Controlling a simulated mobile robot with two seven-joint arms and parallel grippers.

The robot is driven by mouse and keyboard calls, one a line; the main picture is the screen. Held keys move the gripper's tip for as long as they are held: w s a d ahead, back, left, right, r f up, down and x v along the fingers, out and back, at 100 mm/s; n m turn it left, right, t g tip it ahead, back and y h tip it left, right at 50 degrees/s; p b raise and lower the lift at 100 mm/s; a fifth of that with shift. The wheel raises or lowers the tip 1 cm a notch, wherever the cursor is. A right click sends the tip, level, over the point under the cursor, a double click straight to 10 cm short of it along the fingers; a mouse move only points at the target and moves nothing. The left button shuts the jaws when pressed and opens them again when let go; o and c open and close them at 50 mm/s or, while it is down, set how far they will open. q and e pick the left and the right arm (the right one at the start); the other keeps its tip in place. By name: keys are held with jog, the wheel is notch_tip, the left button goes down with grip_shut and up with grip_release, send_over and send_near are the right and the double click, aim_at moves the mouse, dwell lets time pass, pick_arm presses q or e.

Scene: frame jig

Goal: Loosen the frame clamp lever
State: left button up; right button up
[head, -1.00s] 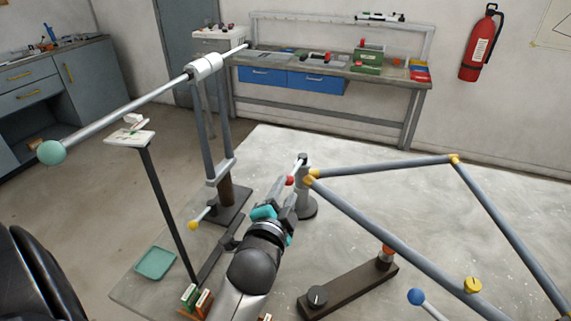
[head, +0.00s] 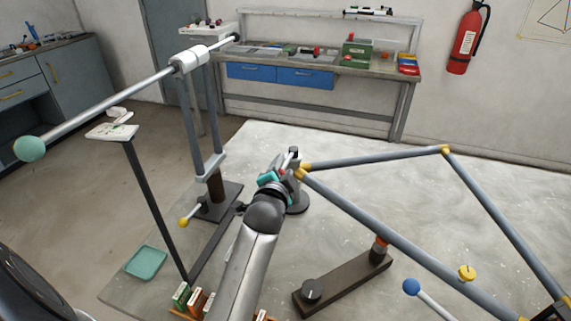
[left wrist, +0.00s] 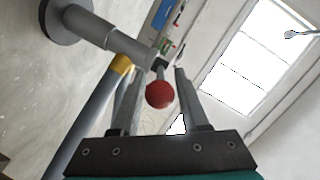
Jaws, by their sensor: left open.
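The frame clamp is a grey post (head: 298,196) on a round base at the left corner of the grey tube frame (head: 375,225). Its lever ends in a red ball (left wrist: 159,95), seen in the left wrist view between my finger pads. In the head view the ball is mostly hidden by my gripper. My left gripper (head: 284,170) is open at the clamp, with its fingers (left wrist: 159,75) on either side of the ball. Gaps show beside the ball, so it is not gripped. My right gripper is not in view.
A yellow-knobbed lever (head: 184,222) and a stand with a long rod (head: 110,100) are left of my arm. A dark bar with a knob (head: 312,290) and a blue-balled lever (head: 411,287) lie right. A green tray (head: 146,262) sits at the table's left edge.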

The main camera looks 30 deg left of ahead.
aim_at(286, 163)
pick_arm(q)
jog(key=shift+x, duration=1.75)
grip_shut()
